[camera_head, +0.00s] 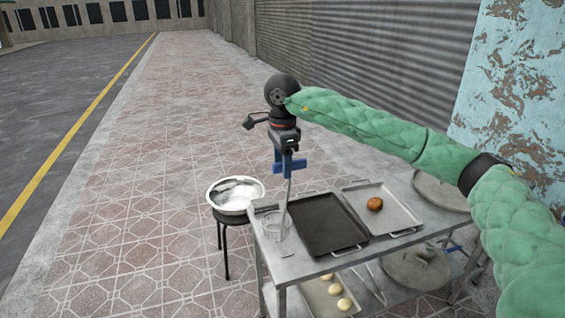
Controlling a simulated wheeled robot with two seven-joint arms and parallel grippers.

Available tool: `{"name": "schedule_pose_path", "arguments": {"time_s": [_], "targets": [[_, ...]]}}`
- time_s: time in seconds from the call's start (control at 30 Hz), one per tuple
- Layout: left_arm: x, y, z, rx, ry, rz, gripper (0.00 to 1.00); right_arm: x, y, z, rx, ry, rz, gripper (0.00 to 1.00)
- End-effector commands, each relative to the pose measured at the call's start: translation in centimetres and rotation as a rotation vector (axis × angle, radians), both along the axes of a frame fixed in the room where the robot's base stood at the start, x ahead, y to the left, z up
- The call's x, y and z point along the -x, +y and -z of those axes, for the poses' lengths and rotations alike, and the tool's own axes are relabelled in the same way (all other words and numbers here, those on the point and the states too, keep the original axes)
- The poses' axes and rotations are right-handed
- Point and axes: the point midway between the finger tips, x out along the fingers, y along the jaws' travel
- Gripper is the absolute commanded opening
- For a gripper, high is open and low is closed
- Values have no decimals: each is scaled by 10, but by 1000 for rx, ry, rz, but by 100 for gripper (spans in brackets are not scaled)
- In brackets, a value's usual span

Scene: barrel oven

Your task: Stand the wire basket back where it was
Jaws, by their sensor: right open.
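The wire basket (275,229) is small and pale, at the left end of the metal table (287,267). A thin, slightly tilted handle (286,205) rises from the basket area up to my right gripper (289,170). My right gripper has blue fingers, points down and is open around or beside the handle's top; I cannot tell whether they touch. The basket's mesh is too fine to see well, and I cannot tell whether it rests fully on the table top. My left gripper is not in view.
A dark tray (320,235) lies right of the basket. Beyond it, a light tray (401,216) holds a brown bun (375,204). A metal bowl (235,208) stands on a stool to the left. A lower shelf tray (318,300) holds pale dough balls.

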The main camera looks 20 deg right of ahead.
Motion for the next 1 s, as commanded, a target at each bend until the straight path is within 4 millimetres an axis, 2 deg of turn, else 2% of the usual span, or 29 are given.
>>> {"name": "schedule_pose_path", "arguments": {"time_s": [0.47,1.0], "targets": [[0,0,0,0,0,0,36,0,0,-2,0,0,0,55],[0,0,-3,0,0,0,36,0,0,-23,0,-1,0,55]]}}
